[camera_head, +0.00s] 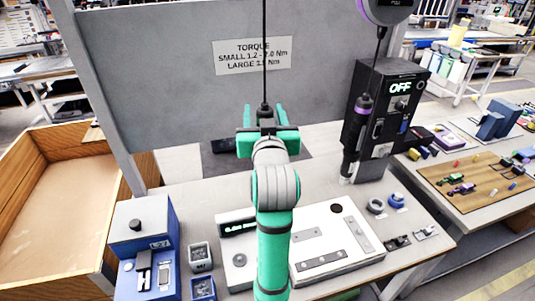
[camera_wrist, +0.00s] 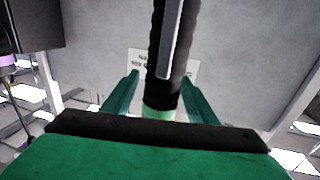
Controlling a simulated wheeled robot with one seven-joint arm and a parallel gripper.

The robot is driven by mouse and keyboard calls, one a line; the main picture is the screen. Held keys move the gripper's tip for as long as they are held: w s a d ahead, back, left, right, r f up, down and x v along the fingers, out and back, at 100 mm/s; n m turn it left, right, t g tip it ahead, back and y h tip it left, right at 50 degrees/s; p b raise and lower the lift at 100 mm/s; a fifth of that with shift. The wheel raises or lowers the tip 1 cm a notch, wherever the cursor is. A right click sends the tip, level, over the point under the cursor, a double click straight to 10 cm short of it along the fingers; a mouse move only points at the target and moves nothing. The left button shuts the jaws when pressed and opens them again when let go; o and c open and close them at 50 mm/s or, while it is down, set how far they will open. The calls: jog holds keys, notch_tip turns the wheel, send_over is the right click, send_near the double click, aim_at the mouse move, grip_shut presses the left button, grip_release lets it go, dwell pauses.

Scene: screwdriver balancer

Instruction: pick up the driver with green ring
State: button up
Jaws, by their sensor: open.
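The driver with the green ring hangs upright on a dark cord. In the wrist view its black, ribbed body (camera_wrist: 158,70) stands between my two green fingers, with a pale green ring (camera_wrist: 160,113) at its near end. A grey lever strip runs along the body. In the head view only its dark top (camera_head: 265,111) shows; my arm hides the rest. My gripper (camera_head: 268,131) is open around the driver, and in the wrist view (camera_wrist: 160,85) gaps show between its fingers and the body.
A second driver with a purple ring (camera_head: 362,106) hangs to the right, beside a black controller box (camera_head: 388,125) reading OFF. Below are a white fixture plate (camera_head: 358,264), a blue device (camera_head: 144,235) and small bins (camera_head: 201,257). A grey panel (camera_head: 180,90) stands behind.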

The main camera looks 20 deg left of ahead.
jog(key=shift+w+a, duration=0.15)
jog(key=shift+w, duration=0.15)
jog(key=shift+s, duration=0.3)
jog(key=c, duration=0.7)
jog(key=shift+d+r, duration=0.1)
jog(key=shift+d, duration=0.15)
grip_shut()
jog(key=shift+a, duration=0.1)
